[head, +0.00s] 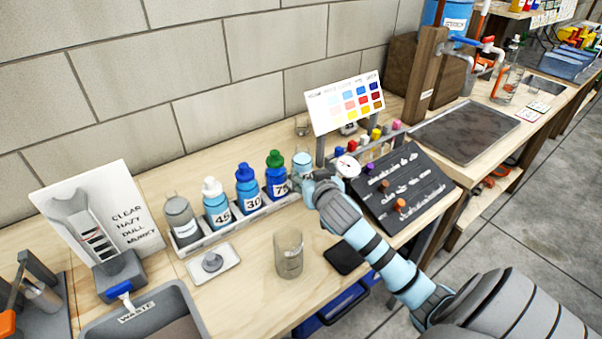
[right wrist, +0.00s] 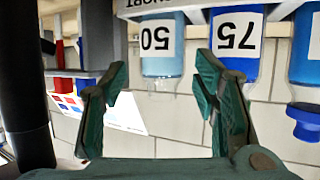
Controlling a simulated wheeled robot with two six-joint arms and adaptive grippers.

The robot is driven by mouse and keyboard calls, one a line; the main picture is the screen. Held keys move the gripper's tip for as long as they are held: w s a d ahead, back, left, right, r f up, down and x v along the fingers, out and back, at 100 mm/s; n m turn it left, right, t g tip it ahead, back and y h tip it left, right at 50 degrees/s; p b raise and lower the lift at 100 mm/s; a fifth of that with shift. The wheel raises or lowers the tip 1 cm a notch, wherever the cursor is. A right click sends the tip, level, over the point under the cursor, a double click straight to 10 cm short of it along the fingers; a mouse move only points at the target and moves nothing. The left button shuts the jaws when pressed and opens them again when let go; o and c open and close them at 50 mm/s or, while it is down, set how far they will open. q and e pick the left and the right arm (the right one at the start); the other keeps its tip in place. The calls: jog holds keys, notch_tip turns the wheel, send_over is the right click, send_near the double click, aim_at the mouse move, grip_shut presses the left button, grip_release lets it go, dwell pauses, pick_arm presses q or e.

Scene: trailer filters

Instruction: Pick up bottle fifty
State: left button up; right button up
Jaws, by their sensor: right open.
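Bottle fifty (head: 302,162) is a light blue bottle at the right end of the bottle row in the head view, partly hidden by my right gripper. In the right wrist view, which is upside down, bottle fifty (right wrist: 162,45) shows its white "50" label. My right gripper (head: 314,182) is at the bottle's near right side. In the wrist view the open right gripper (right wrist: 162,75) has its two green fingers on either side of the bottle in the picture. I see no finger contact; how deep the bottle sits between them is unclear. My left gripper is not in view.
Bottle 75 (head: 276,178) stands close beside bottle fifty, then bottles 30 (head: 248,189) and 45 (head: 216,206), in a grey rack (head: 236,220). A clear beaker (head: 289,255) stands in front. A colour chart (head: 345,103) and black tray (head: 402,190) are to the right.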

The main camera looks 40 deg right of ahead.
aim_at(305, 172)
jog(key=shift+x, duration=1.15)
jog(key=b+x, duration=0.1)
jog(key=x, duration=0.1)
jog(key=b+x, duration=0.1)
jog(key=x, duration=0.1)
jog(key=shift+a+f, duration=0.2)
jog(key=shift+f, duration=0.15)
jog(key=shift+w+d+f, duration=0.1)
jog(key=shift+w+d, duration=0.05)
jog(key=shift+w, duration=0.15)
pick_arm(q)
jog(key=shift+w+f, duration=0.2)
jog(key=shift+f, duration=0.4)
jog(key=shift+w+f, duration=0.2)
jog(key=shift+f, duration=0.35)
pick_arm(e)
jog(key=c, duration=1.2)
